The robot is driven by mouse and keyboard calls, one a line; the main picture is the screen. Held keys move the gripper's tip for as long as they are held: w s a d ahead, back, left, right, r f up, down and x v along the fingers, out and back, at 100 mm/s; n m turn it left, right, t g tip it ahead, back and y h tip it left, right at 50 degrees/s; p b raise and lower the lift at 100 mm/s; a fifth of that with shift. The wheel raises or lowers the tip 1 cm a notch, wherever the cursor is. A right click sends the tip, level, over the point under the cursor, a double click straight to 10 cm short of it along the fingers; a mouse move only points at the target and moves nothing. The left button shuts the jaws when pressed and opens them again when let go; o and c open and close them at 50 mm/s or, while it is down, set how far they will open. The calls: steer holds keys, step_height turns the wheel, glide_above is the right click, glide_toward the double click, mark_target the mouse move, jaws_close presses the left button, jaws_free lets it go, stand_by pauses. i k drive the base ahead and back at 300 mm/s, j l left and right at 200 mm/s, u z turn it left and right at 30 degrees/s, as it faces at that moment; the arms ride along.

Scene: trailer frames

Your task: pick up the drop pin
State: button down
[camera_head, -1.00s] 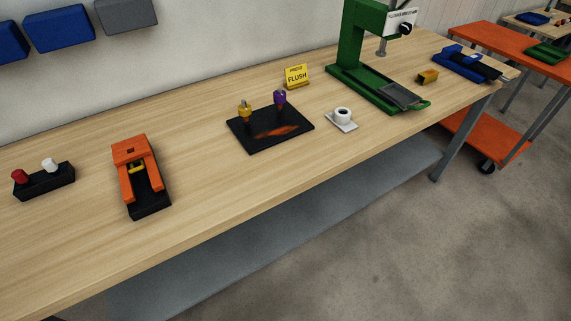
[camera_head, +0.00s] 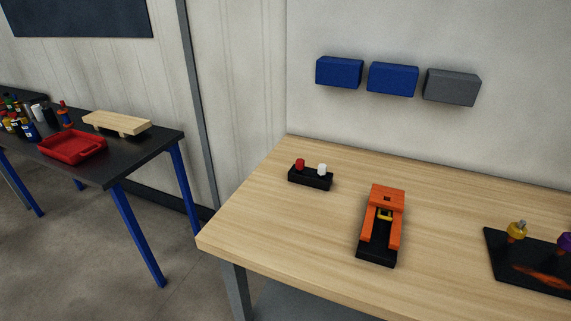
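I cannot tell for sure which thing is the drop pin. On the wooden bench, a small black block (camera_head: 310,180) holds a red-topped piece (camera_head: 300,164) and a white-topped piece (camera_head: 322,169), both upright. At the right edge a black mat (camera_head: 530,274) with an orange streak carries a yellow-topped piece (camera_head: 517,230) and a purple-topped piece (camera_head: 565,243), which the frame edge cuts off. My gripper is not in view.
An orange and black fixture (camera_head: 382,225) stands between the block and the mat. The bench top (camera_head: 270,215) is bare at its left end. Bins (camera_head: 392,80) hang on the wall. A dark table (camera_head: 120,160) with a red tray (camera_head: 72,147) stands left, across open floor.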

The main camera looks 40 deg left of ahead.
mark_target(322, 170)
steer(key=u, duration=1.05)
